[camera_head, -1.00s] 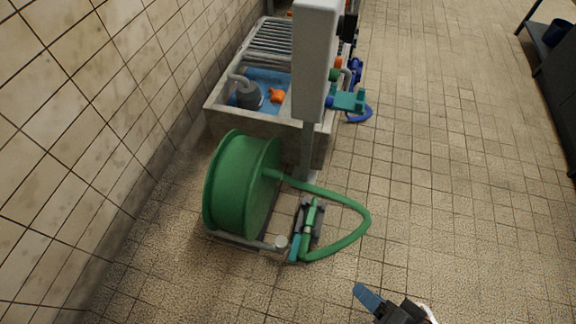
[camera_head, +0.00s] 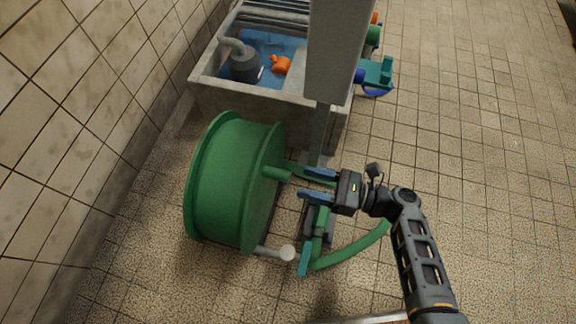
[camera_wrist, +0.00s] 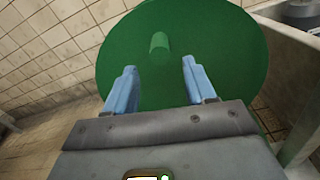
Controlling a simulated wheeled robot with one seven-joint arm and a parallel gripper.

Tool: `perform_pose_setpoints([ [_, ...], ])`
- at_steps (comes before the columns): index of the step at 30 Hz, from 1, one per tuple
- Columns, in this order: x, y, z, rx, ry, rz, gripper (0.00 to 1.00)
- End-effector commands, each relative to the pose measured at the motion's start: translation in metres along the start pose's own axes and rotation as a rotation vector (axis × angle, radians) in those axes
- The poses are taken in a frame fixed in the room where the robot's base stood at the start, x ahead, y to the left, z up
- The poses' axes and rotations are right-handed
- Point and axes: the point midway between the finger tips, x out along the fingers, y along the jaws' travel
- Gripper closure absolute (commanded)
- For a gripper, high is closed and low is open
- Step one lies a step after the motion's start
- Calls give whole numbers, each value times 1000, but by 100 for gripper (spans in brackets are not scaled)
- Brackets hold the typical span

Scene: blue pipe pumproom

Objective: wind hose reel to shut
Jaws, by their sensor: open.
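The green hose reel (camera_head: 225,185) stands on the floor beside the wall, left of centre in the head view. A short green stub (camera_head: 278,173) sticks out from its right face. In the wrist view the round reel face (camera_wrist: 185,50) fills the upper middle, with the stub (camera_wrist: 159,44) between the fingers but farther off. My gripper (camera_head: 308,183) is open and empty, with blue fingers pointing left at the reel face. It also shows in the wrist view (camera_wrist: 158,85). A white knob (camera_head: 288,252) sits at the reel's lower front. My arm hides part of the green hose (camera_head: 355,250).
A stone basin (camera_head: 260,104) with blue water, a grey pump (camera_head: 243,66) and an orange item (camera_head: 281,65) stands behind the reel. A grey post (camera_head: 338,55) rises just behind my gripper. The tiled floor to the right is clear.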

Motion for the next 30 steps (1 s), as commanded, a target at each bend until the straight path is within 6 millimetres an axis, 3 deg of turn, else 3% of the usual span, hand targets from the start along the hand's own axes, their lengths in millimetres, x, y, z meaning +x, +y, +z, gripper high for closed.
perform_pose_setpoints([
  [18,74,0,1,3,-5,6,45],
  [28,78,0,2,3,-4,3,45],
  [30,78,0,1,3,-4,3,50],
])
